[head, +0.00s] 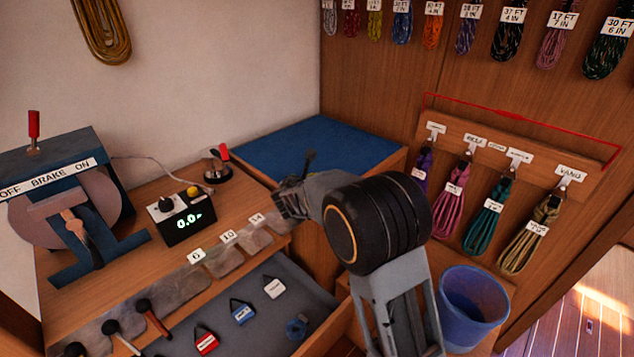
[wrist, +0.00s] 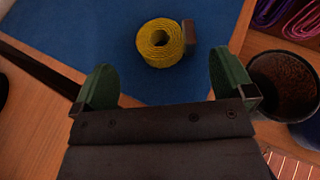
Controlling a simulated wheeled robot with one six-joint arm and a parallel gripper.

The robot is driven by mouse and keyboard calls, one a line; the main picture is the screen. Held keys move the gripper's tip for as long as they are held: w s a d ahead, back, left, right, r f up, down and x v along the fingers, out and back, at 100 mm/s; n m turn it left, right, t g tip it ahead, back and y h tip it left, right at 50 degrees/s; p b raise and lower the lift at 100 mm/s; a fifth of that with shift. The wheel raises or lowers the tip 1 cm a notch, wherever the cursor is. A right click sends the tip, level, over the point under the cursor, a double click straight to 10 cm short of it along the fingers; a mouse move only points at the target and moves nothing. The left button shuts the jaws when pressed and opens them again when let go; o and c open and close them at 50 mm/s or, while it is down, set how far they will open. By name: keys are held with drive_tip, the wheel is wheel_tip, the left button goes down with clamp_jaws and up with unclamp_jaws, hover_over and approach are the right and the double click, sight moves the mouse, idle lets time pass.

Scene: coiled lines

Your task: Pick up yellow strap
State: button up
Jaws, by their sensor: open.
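The yellow strap (wrist: 148,50) is wound in a round roll with an open centre, and a small brownish block lies against its right side in the wrist view. It lies on the blue mat (wrist: 65,40), just beyond my gripper (wrist: 163,82). The green-padded fingers are spread wide and empty, one on each side, and the roll sits between their lines, not touching them. In the head view the blue mat (head: 315,148) shows behind my arm, but I cannot make out the strap there.
A blue bucket (head: 473,300) stands to the right of my arm. Labelled coils (head: 487,220) hang on the right wall. A winch-like device (head: 75,205) and a small display box (head: 183,222) stand on the left bench. An open drawer (head: 262,315) is below.

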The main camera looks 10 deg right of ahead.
drive_tip(key=shift+d+x, duration=0.15)
drive_tip(key=shift+x, duration=1.35)
drive_tip(key=shift+d+x, duration=0.1)
drive_tip(key=shift+x, duration=1.4)
drive_tip(key=shift+r, duration=0.1)
drive_tip(key=c, duration=0.9)
